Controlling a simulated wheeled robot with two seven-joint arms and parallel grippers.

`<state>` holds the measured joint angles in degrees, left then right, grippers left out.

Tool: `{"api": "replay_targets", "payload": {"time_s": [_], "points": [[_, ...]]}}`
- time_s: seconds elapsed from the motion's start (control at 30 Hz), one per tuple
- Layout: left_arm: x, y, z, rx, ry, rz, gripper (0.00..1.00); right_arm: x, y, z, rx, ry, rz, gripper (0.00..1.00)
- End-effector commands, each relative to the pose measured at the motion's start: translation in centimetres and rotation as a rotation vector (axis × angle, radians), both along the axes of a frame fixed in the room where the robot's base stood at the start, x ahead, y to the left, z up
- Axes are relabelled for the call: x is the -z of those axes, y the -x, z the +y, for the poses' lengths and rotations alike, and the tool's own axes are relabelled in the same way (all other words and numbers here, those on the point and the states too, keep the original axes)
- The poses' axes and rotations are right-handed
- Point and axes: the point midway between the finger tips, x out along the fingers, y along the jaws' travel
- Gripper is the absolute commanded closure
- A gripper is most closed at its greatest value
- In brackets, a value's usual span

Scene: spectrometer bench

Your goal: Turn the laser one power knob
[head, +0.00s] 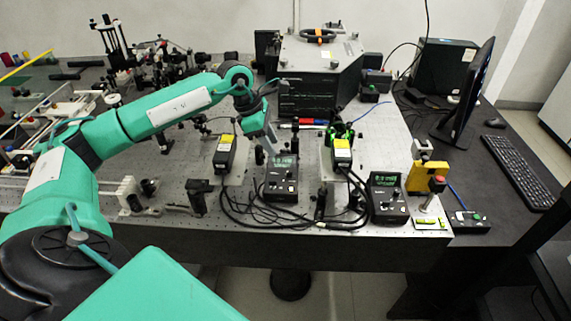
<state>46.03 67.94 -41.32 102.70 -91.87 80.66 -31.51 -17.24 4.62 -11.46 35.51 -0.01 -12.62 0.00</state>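Two black laser control boxes with green-lit displays stand near the bench's front edge, one in the middle (281,180) and one further right (386,200). Small knobs on their front faces are too small to make out well. I cannot tell which box is laser one. My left gripper (270,150) points down just above and behind the top left of the middle box. It seems apart from the box, and its fingers are too small to show whether they are open. My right gripper is out of view.
Yellow-labelled laser heads (225,152) and (342,152) stand beside the boxes, with looped black cables (255,212) in front. A yellow mount with a red button (437,184) is at right. A large grey spectrometer (318,55) stands behind. Optics crowd the left.

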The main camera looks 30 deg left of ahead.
Motion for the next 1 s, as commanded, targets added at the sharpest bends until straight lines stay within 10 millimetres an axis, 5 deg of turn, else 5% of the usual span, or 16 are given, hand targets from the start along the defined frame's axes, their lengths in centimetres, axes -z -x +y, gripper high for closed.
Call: {"api": "replay_targets", "payload": {"time_s": [0.43, 0.9, 1.0], "points": [[7.7, -1.7, -2.9, 0.002, 0.004, 0.002, 0.61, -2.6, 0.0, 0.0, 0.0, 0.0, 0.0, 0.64], [9.1, -2.0, -3.3, 0.001, 0.003, -0.001, 0.61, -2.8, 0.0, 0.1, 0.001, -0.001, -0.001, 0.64], [9.1, -2.0, -3.3, 0.001, 0.003, -0.001, 0.81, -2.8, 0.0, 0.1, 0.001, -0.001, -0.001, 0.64]]}}
